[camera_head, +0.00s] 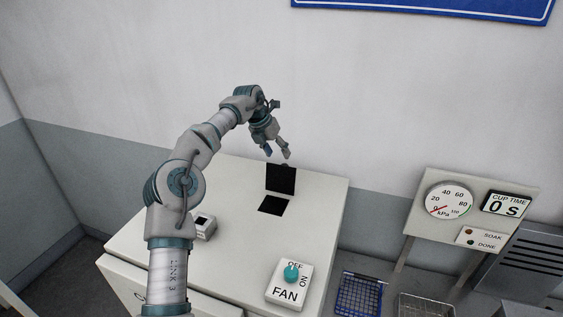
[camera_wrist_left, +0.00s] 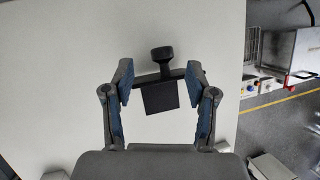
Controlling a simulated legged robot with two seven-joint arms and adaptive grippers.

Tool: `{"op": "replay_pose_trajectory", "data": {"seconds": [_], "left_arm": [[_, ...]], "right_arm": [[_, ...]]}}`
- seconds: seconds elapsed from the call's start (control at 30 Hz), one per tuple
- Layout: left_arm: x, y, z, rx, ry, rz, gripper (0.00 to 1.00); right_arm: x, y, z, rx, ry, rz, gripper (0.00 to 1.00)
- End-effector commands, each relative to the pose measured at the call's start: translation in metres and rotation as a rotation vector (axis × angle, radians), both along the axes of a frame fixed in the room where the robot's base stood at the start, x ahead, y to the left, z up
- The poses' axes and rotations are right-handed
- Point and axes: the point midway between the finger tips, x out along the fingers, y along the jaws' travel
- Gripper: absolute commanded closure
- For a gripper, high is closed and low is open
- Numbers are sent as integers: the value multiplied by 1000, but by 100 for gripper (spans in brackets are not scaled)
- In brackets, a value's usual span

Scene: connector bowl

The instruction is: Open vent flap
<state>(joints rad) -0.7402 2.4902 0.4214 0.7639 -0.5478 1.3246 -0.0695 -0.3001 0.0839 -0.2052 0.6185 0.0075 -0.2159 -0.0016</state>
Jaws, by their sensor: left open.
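The black vent flap (camera_head: 281,179) stands upright at the back edge of a dark square opening (camera_head: 273,205) in the white cabinet top. In the left wrist view the flap (camera_wrist_left: 165,76) shows edge-on as a thin bar with a dark knob (camera_wrist_left: 155,54), and the opening (camera_wrist_left: 160,97) lies below it. My left gripper (camera_head: 278,152) is just above and behind the flap's top edge in the head view. In the wrist view its open fingers (camera_wrist_left: 160,85) are on either side of the flap, with no clear grip on it. My right gripper is not in view.
The white cabinet top (camera_head: 232,182) carries a FAN switch with a teal knob (camera_head: 291,272) at the front right and a small grey box (camera_head: 202,226) beside my arm. A gauge panel (camera_head: 471,219) stands to the right. A blue basket (camera_head: 359,295) and a wire basket (camera_head: 426,306) are lower right.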

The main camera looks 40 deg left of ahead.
Motion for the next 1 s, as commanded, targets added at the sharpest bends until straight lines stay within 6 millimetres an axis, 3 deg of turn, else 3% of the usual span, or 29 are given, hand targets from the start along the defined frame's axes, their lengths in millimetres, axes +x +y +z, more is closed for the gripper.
{"op": "replay_pose_trajectory", "data": {"seconds": [0.1, 0.3, 1.0], "left_arm": [[-9, 5, 23, -1, -2, 2, 43], [-17, 9, 42, -1, 3, 0, 43], [-19, 9, 45, -2, 4, 0, 43]], "right_arm": [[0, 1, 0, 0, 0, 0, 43], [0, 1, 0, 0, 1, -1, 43], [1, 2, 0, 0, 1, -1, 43]]}}
